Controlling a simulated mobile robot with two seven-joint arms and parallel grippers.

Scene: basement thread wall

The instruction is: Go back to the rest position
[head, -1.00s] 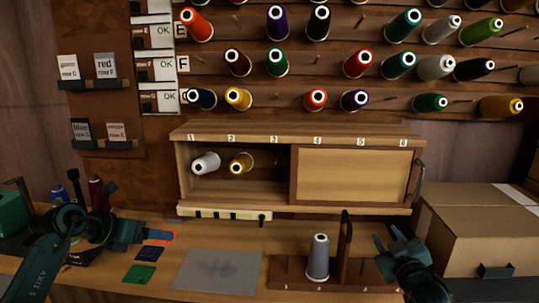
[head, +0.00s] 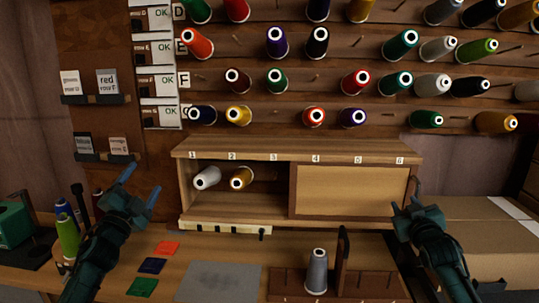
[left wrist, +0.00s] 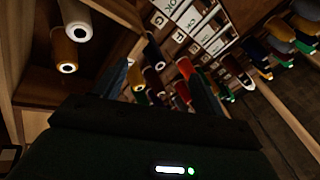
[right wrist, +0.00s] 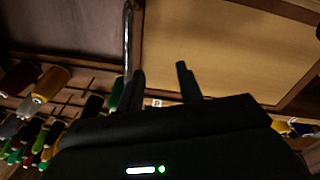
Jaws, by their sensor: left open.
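My left gripper (head: 142,184) is raised at the left, in front of the brown board, with its two fingers apart and nothing between them. In the left wrist view its fingers (left wrist: 160,88) are spread, with thread spools behind them. My right gripper (head: 405,205) is raised at the right, in front of the cabinet's right end. In the right wrist view its fingers (right wrist: 161,82) are apart and empty. Both grippers appear clear of the bench and of the spools.
A wooden cabinet (head: 300,150) holds a white spool (head: 207,178) and a gold spool (head: 241,178). A grey spool (head: 316,272) stands upright in a wooden stand (head: 375,284). A cardboard box (head: 480,240) is at the right. Coloured cards (head: 152,265) lie on the bench.

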